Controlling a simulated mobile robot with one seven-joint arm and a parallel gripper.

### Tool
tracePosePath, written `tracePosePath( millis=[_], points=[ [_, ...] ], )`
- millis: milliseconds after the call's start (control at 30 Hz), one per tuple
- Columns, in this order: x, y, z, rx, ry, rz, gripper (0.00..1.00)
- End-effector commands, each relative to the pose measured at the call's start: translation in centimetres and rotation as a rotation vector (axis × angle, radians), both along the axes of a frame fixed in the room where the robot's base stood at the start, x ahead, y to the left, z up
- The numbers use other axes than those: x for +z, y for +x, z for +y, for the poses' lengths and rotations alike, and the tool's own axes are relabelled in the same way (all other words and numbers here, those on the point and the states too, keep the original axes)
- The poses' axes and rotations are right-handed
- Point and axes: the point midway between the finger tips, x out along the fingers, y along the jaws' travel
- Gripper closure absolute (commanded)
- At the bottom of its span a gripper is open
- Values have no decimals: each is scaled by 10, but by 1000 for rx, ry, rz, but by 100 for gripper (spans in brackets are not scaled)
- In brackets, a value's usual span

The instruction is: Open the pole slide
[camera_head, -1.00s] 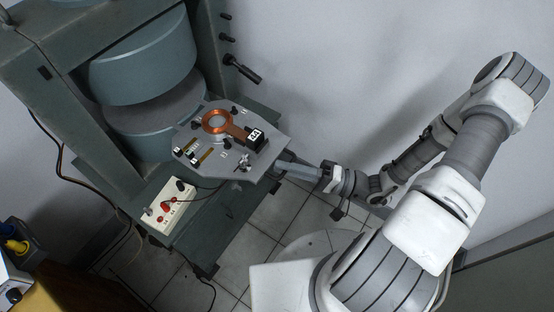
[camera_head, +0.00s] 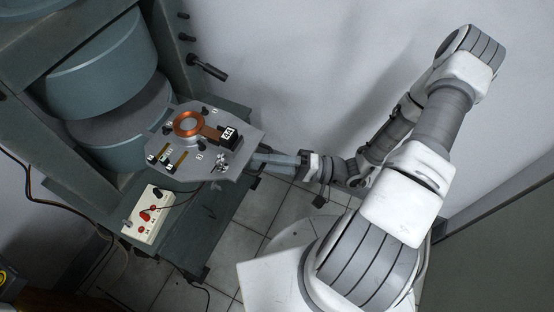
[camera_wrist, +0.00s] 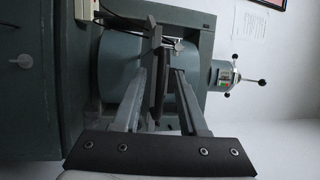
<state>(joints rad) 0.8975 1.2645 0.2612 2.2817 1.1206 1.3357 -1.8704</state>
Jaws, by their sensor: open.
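A large grey-green magnet frame holds an upper round pole (camera_head: 103,65) and a lower round pole (camera_head: 112,132), with a gap between them. A grey plate (camera_head: 238,148) sticks out of the gap, carrying a copper coil (camera_head: 187,125) and a black block marked with white (camera_head: 229,135). My gripper (camera_head: 256,160) is at the plate's right edge, its tips partly hidden. In the wrist view my gripper (camera_wrist: 165,68) has its two fingers apart, with a dark thin slab (camera_wrist: 160,95), apparently the plate edge-on, between them. I cannot tell whether they touch it. Which part is the slide is unclear.
A black-handled lever (camera_head: 208,68) sticks out of the frame's right post. A knobbed hand spindle (camera_wrist: 228,78) shows in the wrist view. A white box with red sockets (camera_head: 148,214) and cables sits on the lower ledge. Tiled floor is free right of the ledge.

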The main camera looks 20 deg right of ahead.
Motion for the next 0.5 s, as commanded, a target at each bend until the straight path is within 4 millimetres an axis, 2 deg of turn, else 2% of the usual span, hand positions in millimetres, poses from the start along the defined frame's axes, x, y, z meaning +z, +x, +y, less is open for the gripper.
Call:
tracePosePath(
  millis=[167, 267, 367, 500],
  points=[
    [0, 0, -2, -1, 0, 0, 58],
    [-2, -2, -9, -2, -1, -1, 58],
    [-4, -7, -25, -4, -2, 0, 58],
    [-9, -16, -56, -7, -3, -1, 58]
  ],
)
